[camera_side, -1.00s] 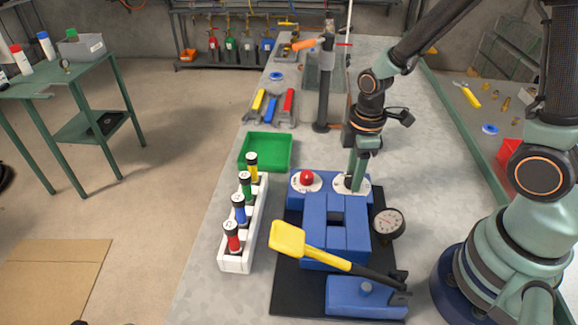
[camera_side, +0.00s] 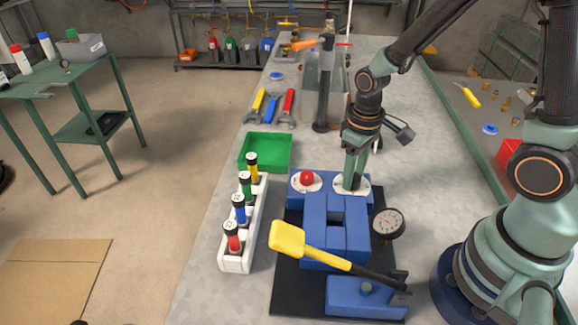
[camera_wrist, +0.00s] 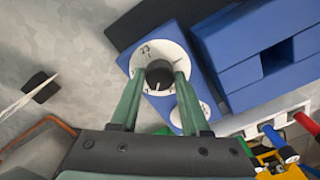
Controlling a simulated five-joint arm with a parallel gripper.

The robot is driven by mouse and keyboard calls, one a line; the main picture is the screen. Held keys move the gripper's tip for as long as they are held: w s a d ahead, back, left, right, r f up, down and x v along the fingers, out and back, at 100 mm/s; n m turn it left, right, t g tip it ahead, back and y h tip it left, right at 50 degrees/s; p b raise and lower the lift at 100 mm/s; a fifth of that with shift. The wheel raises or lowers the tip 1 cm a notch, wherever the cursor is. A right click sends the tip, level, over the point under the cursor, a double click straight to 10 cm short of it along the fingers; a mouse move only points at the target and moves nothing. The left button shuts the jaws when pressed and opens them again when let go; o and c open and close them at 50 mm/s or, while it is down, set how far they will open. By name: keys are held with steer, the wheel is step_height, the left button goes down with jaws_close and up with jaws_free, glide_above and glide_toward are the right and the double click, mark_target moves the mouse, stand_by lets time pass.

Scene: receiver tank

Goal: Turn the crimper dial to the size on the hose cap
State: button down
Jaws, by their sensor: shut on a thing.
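The crimper (camera_side: 337,215) is a blue block machine on a black mat, with a yellow-and-black lever across its front. Its dial, a dark round knob (camera_wrist: 159,76) with a white pointer mark, sits on a white plate (camera_wrist: 147,55) whose number looks like 23. My gripper (camera_wrist: 157,83) is shut on the dial knob, one green finger on each side; it also shows above the plate in the side view (camera_side: 353,180). Hoses with black caps (camera_side: 238,200) stand in a white rack (camera_side: 236,264), with red, blue, green and yellow bodies. Cap markings are too small to read.
A red ball knob (camera_side: 307,177) stands on a second white plate left of the dial. A round gauge (camera_side: 388,223) is at the crimper's right. A green tray (camera_side: 266,138) lies behind the rack, with wrenches (camera_side: 270,105) beyond.

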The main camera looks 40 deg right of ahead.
steer(key=shift+s+a+m, duration=0.1)
steer(key=shift+a+m, duration=0.05)
steer(key=shift+m, duration=0.85)
steer(key=shift+c, duration=1.9)
jaws_free()
steer(key=shift+r, duration=0.45)
step_height(320, 180, up, 11)
